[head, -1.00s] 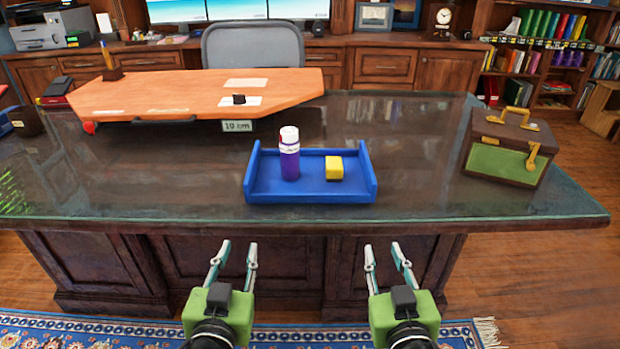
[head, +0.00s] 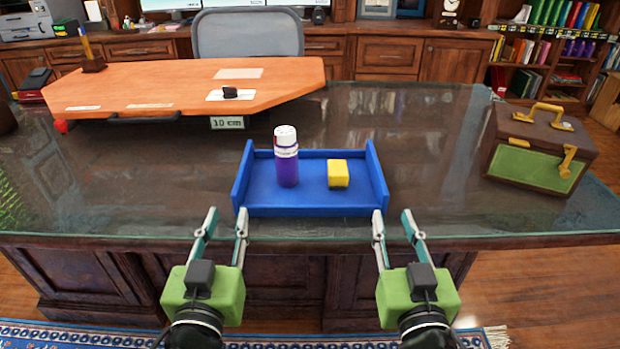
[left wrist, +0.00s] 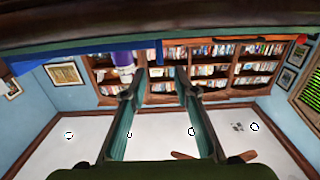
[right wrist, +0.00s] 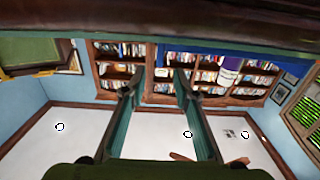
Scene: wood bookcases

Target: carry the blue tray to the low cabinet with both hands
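The blue tray (head: 310,211) sits on the glass-topped desk near its front edge. A purple bottle with a white cap (head: 287,160) stands upright in it, left of a yellow block (head: 338,174). My left gripper (head: 225,213) is open and empty just in front of the tray's left side. My right gripper (head: 393,215) is open and empty just in front of its right side. In the left wrist view the tray (left wrist: 90,47) shows beyond the fingers; in the right wrist view it also shows (right wrist: 205,49). The low cabinet cannot be clearly identified.
An orange board (head: 190,88) with a "10 cm" label lies at the desk's back left. A brown and green case (head: 540,150) stands on the right. A grey chair (head: 247,35) is behind the desk. The glass between tray and case is clear.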

